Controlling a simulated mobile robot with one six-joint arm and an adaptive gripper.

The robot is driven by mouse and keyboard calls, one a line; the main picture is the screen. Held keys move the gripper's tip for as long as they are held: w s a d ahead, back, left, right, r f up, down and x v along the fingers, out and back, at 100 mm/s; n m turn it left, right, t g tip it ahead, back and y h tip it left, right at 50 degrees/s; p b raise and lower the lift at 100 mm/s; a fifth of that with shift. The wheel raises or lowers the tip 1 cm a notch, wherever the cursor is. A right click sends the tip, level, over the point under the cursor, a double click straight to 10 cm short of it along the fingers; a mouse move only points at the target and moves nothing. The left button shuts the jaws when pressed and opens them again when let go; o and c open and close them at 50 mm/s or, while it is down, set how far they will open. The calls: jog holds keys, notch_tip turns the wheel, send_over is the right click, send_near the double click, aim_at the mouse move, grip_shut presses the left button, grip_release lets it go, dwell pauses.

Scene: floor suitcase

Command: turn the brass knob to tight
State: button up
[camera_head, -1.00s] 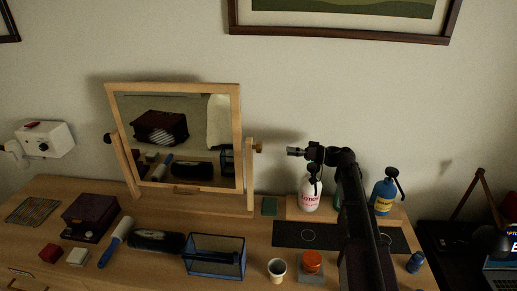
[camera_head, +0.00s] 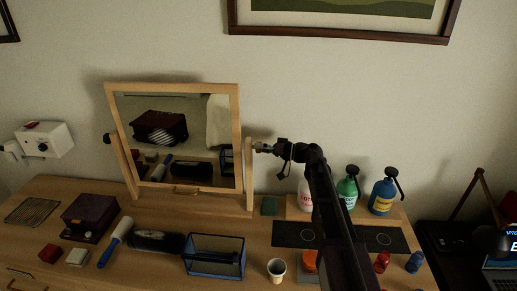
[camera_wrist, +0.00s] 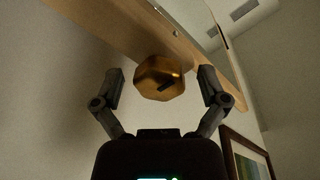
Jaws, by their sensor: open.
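The brass knob (camera_wrist: 160,78) sits on the side of the wooden mirror post and fills the middle of the wrist view, with a dark mark on its face. My gripper (camera_wrist: 159,85) is open, with one finger on each side of the knob and a visible gap to both. In the head view my gripper (camera_head: 262,148) is at the knob, beside the right post (camera_head: 250,175) of the tilting mirror (camera_head: 172,135); it largely hides the knob there.

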jog(key=c, duration=1.1)
jog(key=shift+c, duration=0.2)
